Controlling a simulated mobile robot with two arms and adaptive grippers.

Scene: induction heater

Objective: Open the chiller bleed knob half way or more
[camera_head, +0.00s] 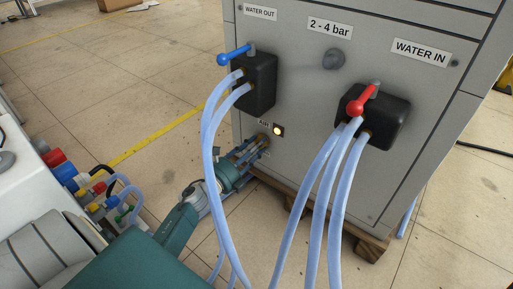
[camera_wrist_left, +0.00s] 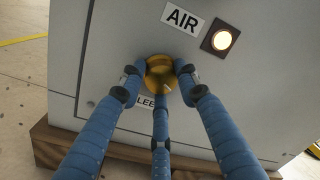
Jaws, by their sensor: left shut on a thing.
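The bleed knob (camera_wrist_left: 160,74) is a round brass knob on the lower grey panel of the chiller. It sits below the AIR label, and its own label (camera_wrist_left: 147,102) is partly hidden by my fingers. My left gripper (camera_wrist_left: 160,78) has three blue fingers closed around the knob, with their tips at its rim. In the head view my left gripper (camera_head: 257,147) reaches the lower left of the chiller front (camera_head: 300,95). The knob is small and mostly covered there, so how far it is turned cannot be told. My right gripper is not in view.
A lit button (camera_head: 278,131) is just right of the knob. Above are a blue-handled valve (camera_head: 236,54) and a red-handled valve (camera_head: 364,98), with pale blue hoses (camera_head: 211,160) hanging down near my left arm. A wooden pallet (camera_head: 370,248) lies under the chiller.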

